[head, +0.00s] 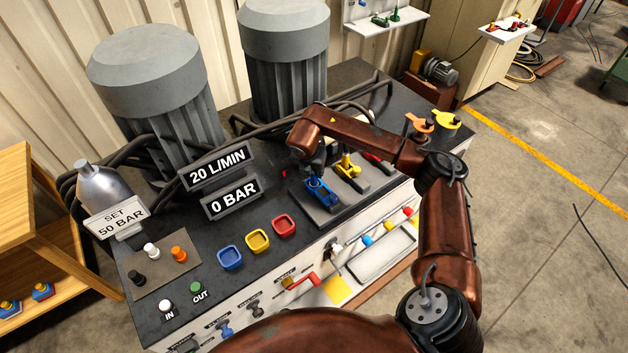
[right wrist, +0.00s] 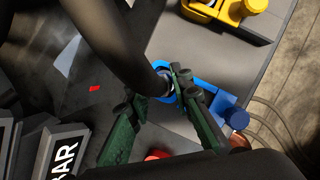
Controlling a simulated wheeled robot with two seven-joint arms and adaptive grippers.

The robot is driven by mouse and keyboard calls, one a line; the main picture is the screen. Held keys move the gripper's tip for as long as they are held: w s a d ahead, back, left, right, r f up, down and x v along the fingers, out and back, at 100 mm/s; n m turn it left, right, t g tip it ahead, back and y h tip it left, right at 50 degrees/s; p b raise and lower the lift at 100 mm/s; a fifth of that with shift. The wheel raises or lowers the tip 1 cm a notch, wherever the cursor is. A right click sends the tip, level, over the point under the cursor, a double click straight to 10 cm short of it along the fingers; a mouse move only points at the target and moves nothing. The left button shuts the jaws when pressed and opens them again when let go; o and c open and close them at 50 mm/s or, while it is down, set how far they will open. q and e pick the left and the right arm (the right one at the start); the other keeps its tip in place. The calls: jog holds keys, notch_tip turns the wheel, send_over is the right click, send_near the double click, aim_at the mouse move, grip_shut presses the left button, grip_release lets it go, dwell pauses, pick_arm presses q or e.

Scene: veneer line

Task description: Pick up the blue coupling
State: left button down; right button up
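The blue coupling (head: 319,193) sits on a dark grey plate (head: 338,208) on the machine's black top, left of the yellow one. In the right wrist view its blue body (right wrist: 212,94) is partly covered by a gripper finger, and a thick black hose runs to a metal end beside it. My right gripper (head: 318,172) is at the coupling, pointing down, its fingers mostly hidden in the head view. In the right wrist view the green fingers (right wrist: 158,92) are apart, near the hose end; I see no clear grip. My left gripper is not in view.
A yellow coupling (head: 347,167) and a red one (head: 377,159) stand right of the blue one. Black hoses and two large grey motors (head: 284,60) stand behind.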

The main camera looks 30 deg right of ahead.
grip_shut()
jog(key=shift+r, duration=0.1)
